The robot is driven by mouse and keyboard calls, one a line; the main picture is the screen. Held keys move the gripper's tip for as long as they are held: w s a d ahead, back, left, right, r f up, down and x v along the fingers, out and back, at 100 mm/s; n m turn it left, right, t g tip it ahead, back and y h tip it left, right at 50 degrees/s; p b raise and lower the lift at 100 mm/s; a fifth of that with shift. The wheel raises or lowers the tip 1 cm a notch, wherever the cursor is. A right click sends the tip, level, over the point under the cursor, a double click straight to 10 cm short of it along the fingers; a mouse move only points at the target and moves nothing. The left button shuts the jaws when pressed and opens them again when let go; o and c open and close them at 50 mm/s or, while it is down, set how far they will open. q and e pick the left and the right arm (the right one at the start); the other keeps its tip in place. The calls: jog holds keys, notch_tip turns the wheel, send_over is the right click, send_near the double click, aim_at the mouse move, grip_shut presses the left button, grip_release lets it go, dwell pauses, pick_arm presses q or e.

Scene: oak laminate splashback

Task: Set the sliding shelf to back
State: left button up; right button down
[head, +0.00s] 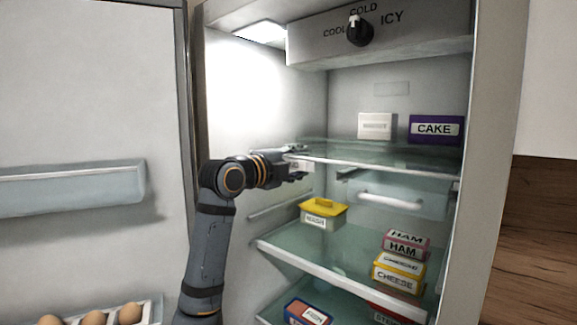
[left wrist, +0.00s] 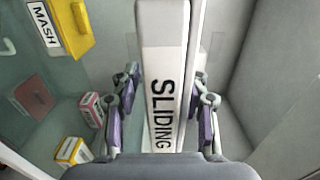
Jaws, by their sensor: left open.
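The sliding shelf (head: 400,168) is a glass shelf with a pale front edge, at the upper middle of the open fridge in the head view. My left gripper (head: 300,168) is at the left end of its front edge. In the left wrist view the shelf's pale strip marked SLIDING (left wrist: 163,65) runs between the two fingers of the left gripper (left wrist: 165,112). The fingers are open, one on each side of the strip, with gaps visible. My right gripper is out of view.
A cake box (head: 436,129) and a white box (head: 376,126) stand at the back above the sliding shelf. Below are a drawer (head: 400,200), a yellow-lidded box (head: 322,214), ham (head: 404,249) and cheese (head: 398,281) boxes. The open door (head: 90,90) is at left, holding eggs (head: 93,319).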

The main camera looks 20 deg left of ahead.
pick_arm(q)
jog(key=v, duration=1)
jog(key=shift+s, duration=0.4)
jog(key=shift+a, duration=0.2)
